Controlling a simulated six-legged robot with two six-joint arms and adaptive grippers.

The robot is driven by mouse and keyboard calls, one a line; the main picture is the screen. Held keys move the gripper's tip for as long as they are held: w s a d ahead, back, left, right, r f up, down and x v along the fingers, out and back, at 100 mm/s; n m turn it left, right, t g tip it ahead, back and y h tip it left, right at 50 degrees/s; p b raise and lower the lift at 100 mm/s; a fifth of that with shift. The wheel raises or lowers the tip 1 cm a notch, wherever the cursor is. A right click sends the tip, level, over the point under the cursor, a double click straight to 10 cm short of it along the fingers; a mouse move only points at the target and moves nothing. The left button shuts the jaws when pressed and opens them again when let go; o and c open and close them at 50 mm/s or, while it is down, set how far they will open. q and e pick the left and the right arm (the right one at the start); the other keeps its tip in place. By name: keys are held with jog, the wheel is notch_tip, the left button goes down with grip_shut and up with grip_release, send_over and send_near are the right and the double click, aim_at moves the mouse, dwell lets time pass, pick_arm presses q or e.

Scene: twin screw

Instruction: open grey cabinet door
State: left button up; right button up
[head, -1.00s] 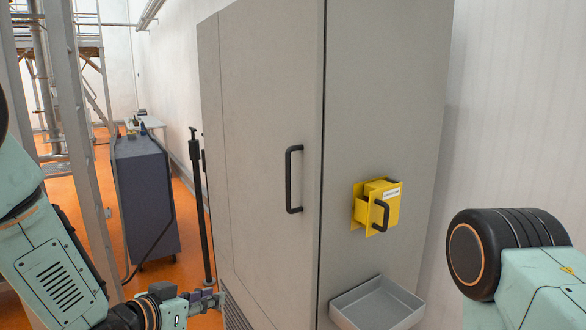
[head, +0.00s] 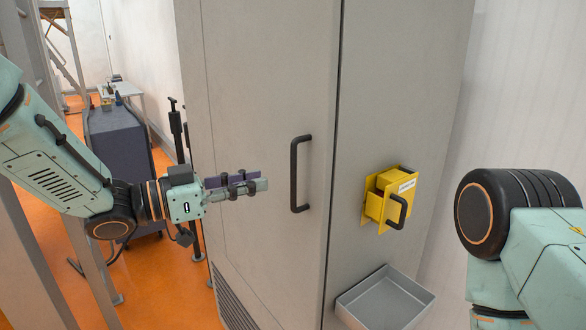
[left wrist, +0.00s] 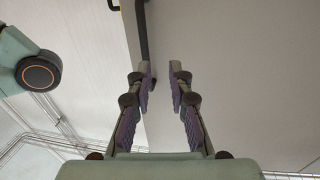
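The grey cabinet door (head: 265,110) appears closed, with a thin dark seam along its right side. Its black vertical handle (head: 294,175) is on the right part of the door. My left gripper (head: 266,183) points right at about the handle's mid-height, with its tips short of the handle in the head view. In the left wrist view, its two fingers (left wrist: 160,68) are apart with nothing between the tips. A dark bar (left wrist: 143,35), apparently the handle, shows beyond the left finger. My right arm shows at the right, but its gripper is out of frame.
A yellow box (head: 388,198) with a black handle is on the panel right of the door. A grey open tray (head: 385,298) juts out below it. A dark stand (head: 178,135) and a dark-blue cabinet (head: 120,140) stand left of the cabinet.

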aim_at(314, 170)
pick_arm(q)
jog(key=shift+h, duration=0.3)
jog(key=d, duration=0.2)
jog(key=d+p, duration=0.1)
jog(key=d, duration=0.2)
jog(key=w+d+r, duration=0.1)
jog(key=d, duration=0.2)
jog(key=shift+d+p, duration=0.1)
jog(key=shift+p, duration=0.25)
jog(key=shift+w+f, duration=0.25)
jog(key=shift+w, duration=0.2)
jog(key=c, duration=0.4)
jog(key=shift+s+r, duration=0.15)
jog(key=shift+s, duration=0.1)
grip_shut()
jog(key=shift+w, duration=0.15)
